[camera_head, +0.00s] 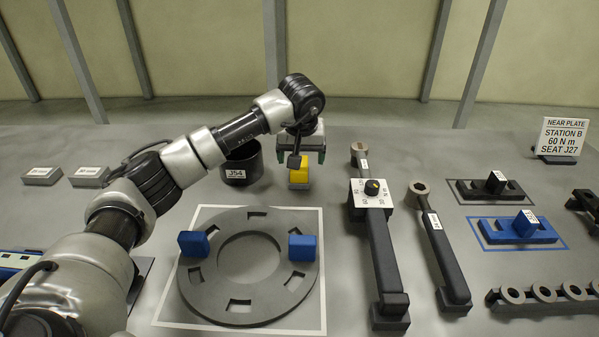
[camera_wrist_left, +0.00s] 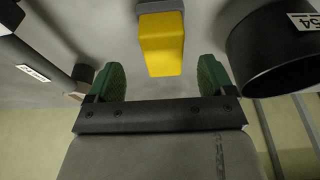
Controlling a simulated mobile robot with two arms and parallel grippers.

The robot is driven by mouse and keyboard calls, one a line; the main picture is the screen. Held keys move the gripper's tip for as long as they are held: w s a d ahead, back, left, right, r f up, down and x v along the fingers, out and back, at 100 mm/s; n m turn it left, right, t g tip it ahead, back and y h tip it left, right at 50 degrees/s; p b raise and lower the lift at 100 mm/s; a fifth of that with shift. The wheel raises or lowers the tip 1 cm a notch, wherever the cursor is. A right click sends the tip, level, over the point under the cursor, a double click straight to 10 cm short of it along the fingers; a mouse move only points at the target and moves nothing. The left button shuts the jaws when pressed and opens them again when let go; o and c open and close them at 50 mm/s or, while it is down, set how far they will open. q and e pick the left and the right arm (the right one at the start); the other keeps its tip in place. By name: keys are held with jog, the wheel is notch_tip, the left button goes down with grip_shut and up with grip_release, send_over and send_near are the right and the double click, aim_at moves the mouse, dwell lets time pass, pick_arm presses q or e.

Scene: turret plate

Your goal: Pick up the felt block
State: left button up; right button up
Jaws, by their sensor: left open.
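A yellow block (camera_head: 299,175) with a greyish lower part, probably the felt block, stands upright on the grey table behind the ring plate. It also shows in the left wrist view (camera_wrist_left: 162,45). My left gripper (camera_head: 301,152) is just above it, pointing down. Its green fingers are apart, and the near end of the block shows between their tips in the left wrist view (camera_wrist_left: 160,76). No contact is visible, and the exact height gap cannot be told. My right gripper is not in view.
A black cup (camera_head: 243,166) labelled J54 stands close left of the block. A dial wrench (camera_head: 380,250) lies to the right. The grey ring plate (camera_head: 204,285) with two blue blocks lies in front. Two grey labelled blocks (camera_head: 89,177) sit at the left.

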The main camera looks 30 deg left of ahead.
pick_arm(q)
jog(key=x, duration=0.4)
jog(key=shift+s+a+f+p, duration=0.1)
jog(key=shift+s+f+p, duration=0.1)
jog(key=shift+s+p, duration=0.15)
jog(key=shift+w+f, duration=0.2)
jog(key=shift+f, duration=0.3)
jog(key=c, duration=1)
jog(key=shift+r, duration=0.1)
jog(key=shift+c, duration=0.2)
jog(key=shift+r, duration=0.1)
notch_tip(320, 180, up, 4)
jog(key=shift+w+r+b, duration=0.1)
jog(key=shift+b, duration=0.25)
jog(key=w+d+r, duration=0.5)
jog(key=d+r, duration=0.1)
jog(key=d, duration=0.4)
jog(key=shift+r+b, duration=0.3)
jog(key=shift+b, duration=0.1)
jog(key=shift+w+d, duration=0.1)
